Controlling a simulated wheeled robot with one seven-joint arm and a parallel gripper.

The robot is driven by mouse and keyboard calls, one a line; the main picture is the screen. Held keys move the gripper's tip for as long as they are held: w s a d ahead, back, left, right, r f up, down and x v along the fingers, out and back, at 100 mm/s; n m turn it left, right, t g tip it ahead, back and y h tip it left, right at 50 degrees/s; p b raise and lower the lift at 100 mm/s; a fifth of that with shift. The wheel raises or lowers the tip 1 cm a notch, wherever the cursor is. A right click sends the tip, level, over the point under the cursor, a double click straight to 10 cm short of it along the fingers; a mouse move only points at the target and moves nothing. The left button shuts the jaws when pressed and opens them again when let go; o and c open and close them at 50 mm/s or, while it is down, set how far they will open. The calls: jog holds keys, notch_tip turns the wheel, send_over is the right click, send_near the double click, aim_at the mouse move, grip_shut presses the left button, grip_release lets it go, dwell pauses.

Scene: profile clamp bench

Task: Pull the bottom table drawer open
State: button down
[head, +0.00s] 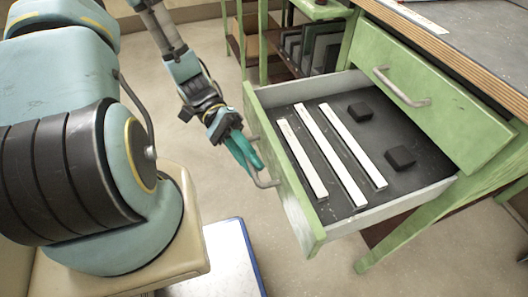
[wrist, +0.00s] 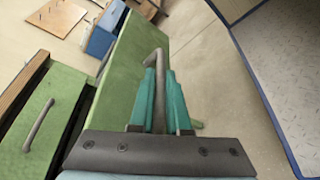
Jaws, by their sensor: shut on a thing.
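The bottom table drawer (head: 288,180) has a green front and stands pulled well out of the green table, its inside showing. Its grey bar handle (head: 266,182) is on the front face. My gripper (head: 256,166) has teal fingers and is at this handle, shut on it. In the wrist view the handle (wrist: 159,56) passes between the fingertips (wrist: 160,78), in front of the green drawer front (wrist: 135,65). Inside the drawer lie several white strips (head: 330,155) and two black blocks (head: 400,157).
The upper drawer (head: 430,95) is closed, with its own handle (head: 402,90). The tabletop (head: 480,40) is above it. A shelf with upright dark panels (head: 310,45) stands behind. A blue-edged white platform (head: 232,262) lies on the floor near my base. Floor left of the drawer is clear.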

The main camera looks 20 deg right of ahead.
jog(key=shift+w+a+f, duration=0.1)
dwell(0.3)
jog(key=c, duration=0.9)
grip_release()
jog(key=v, duration=1)
jog(key=shift+w+a, duration=0.15)
jog(key=shift+w, duration=0.15)
jog(key=shift+r, duration=0.2)
jog(key=w+a+r+n+t+y, duration=0.55)
jog(key=w+a+r+t, duration=0.3)
jog(key=a+t, duration=0.55)
jog(key=r+p, duration=0.6)
jog(key=d+r+t+p, duration=0.1)
jog(key=r+p, duration=0.5)
jog(key=r, duration=0.1)
jog(key=d+r+n+t+p, duration=0.1)
jog(key=r+p, duration=0.5)
jog(key=p, duration=0.1)
jog(key=shift+r+h, duration=0.2)
jog(key=shift+h, duration=0.15)
